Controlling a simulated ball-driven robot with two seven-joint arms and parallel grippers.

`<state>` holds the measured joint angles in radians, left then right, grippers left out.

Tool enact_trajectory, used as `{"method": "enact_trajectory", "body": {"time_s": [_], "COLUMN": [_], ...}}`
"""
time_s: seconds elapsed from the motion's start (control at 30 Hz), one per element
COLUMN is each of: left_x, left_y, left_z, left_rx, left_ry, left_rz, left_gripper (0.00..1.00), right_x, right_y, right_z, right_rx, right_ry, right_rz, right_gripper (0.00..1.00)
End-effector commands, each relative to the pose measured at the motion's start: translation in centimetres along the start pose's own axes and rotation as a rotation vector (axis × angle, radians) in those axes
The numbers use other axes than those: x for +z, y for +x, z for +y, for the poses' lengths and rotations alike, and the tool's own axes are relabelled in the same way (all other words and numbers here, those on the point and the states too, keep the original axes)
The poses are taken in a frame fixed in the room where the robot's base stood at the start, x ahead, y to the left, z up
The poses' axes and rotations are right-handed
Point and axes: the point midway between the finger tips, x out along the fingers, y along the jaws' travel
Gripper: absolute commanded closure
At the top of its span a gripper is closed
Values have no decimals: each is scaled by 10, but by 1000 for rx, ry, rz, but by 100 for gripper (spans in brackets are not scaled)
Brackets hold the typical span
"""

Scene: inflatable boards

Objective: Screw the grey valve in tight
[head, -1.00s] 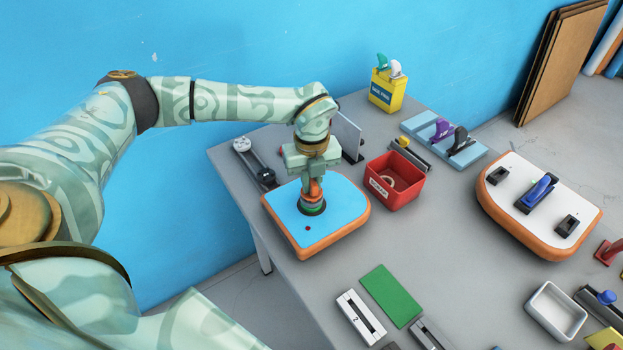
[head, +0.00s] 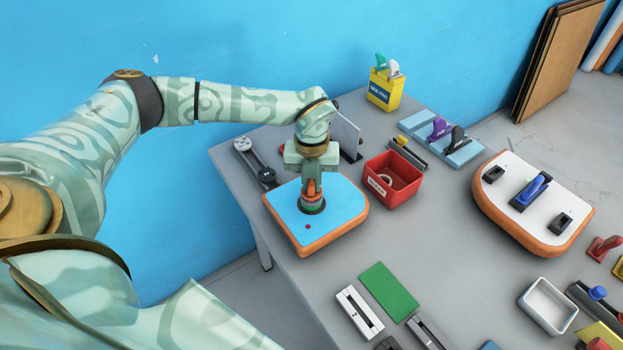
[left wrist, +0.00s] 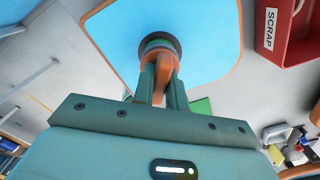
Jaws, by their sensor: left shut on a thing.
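A blue-topped board piece with an orange rim (head: 337,198) lies at the table's left side. A round dark fitting (head: 312,210) is set in its top. An orange piece (left wrist: 162,72) stands upright on that fitting, with a green ring (left wrist: 158,46) at its foot. My left gripper (head: 312,186) points down over the board and is shut on the orange piece. The grey valve itself cannot be made out; the orange piece and the fingers hide the fitting's middle. My right gripper is not in view.
A red scrap bin (head: 392,180) stands close to the board's right. A black-and-grey tool (head: 254,163) lies to its left, and an upright grey plate (head: 347,135) stands behind. A green mat (head: 391,292) lies in front. A white-topped board (head: 533,205) is farther right.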

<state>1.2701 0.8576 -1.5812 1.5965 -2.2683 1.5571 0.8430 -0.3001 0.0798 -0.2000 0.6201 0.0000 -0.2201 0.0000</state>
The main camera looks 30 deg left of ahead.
Motion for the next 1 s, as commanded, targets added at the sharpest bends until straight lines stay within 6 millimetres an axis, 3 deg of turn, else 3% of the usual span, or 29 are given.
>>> {"method": "enact_trajectory", "body": {"time_s": [0.3,0.73,1.0], "left_x": [0,0,0], "left_y": [-2,-1,-3], "left_z": [0,0,0], "left_rx": [0,0,0], "left_ry": [232,278,497], "left_rz": [-1,-1,-1], "left_gripper": [100,100,100], "right_x": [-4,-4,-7], "right_y": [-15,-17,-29], "right_z": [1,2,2], "right_rx": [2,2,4], "right_ry": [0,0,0], "right_rz": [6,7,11], "right_gripper": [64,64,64]}}
